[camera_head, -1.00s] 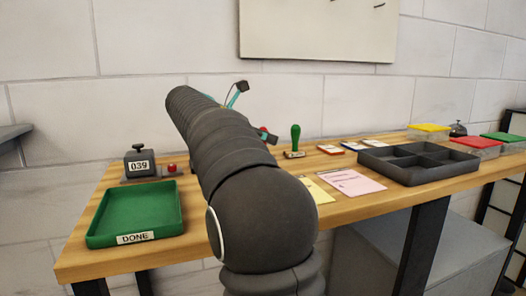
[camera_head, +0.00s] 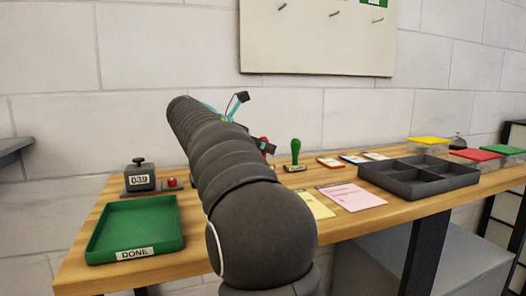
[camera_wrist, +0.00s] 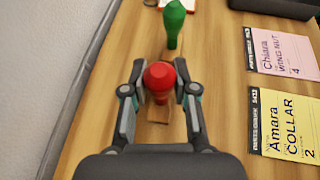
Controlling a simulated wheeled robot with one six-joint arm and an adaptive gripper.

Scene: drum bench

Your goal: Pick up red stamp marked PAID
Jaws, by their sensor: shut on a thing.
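The red stamp (camera_wrist: 159,78) is in the wrist view, its round red handle between the two fingers of my gripper (camera_wrist: 159,90). My gripper is shut on this handle. The stamp's pale brown base (camera_wrist: 158,113) shows below the handle; whether it touches the bench I cannot tell. Its PAID marking is not readable. In the head view only a little of the red handle shows past my arm, which hides most of it. A green-handled stamp (camera_head: 295,153) stands upright beyond it and shows in the wrist view too (camera_wrist: 174,22).
A yellow card (camera_wrist: 285,122) and a pink card (camera_wrist: 282,52) lie right of the gripper. A grey divided tray (camera_head: 419,186) is further right. A green DONE tray (camera_head: 178,222) and a 039 counter (camera_head: 140,181) stand left. The wall is close behind the bench.

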